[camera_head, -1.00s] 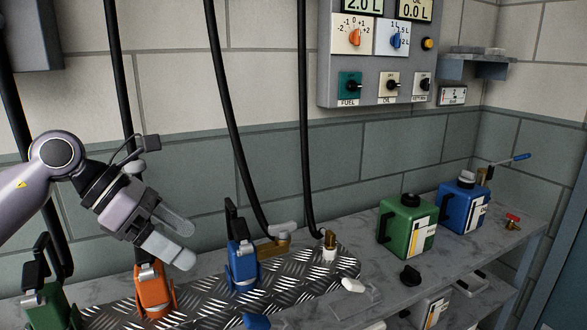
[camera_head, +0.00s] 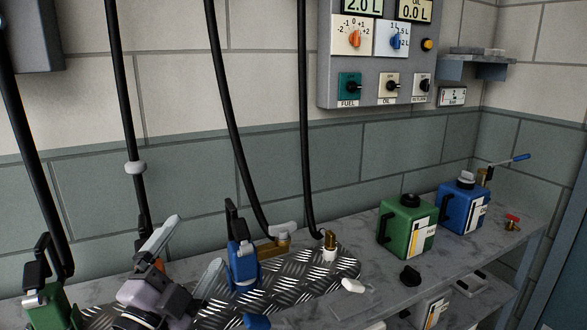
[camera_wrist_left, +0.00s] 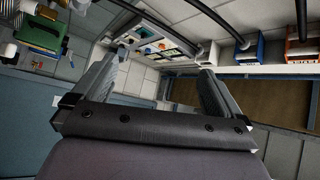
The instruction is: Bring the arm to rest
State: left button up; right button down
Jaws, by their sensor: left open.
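My left gripper (camera_head: 194,242) is low at the bottom left of the head view, in front of the orange holder (camera_head: 158,263), which it mostly hides. Its two grey fingers point up and are spread wide with nothing between them. In the left wrist view my left gripper (camera_wrist_left: 160,68) also shows both fingers apart and empty. My right gripper is not in view.
A metal-plated bench carries a green holder (camera_head: 48,305), a blue holder (camera_head: 242,265), a green tank (camera_head: 407,226) and a blue tank (camera_head: 463,207). Black hoses (camera_head: 226,120) hang before the wall. A control panel (camera_head: 375,70) is mounted above.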

pick_arm(q)
jog(key=s+a+f+n+g+y, duration=0.3)
jog(key=s+f+n+g+y, duration=0.15)
jog(key=f, duration=0.35)
jog(key=s+a+f+n+g+y, duration=0.35)
jog(key=f+n, duration=0.25)
jog(key=f, duration=0.2)
jog(key=s+a+f+n+g+h, duration=0.1)
jog(key=s+f+n+g, duration=0.1)
jog(key=s+f+g, duration=0.55)
jog(key=s+f+n+g, duration=0.2)
jog(key=s+f, duration=0.2)
jog(key=s, duration=0.7)
jog(key=w+d+f+t+h+p, duration=0.2)
jog(key=w+d+f+t+p, duration=0.1)
jog(key=w+f+t, duration=0.3)
jog(key=shift+m+t, duration=0.35)
jog(key=shift+t, duration=0.2)
jog(key=shift+f, duration=0.15)
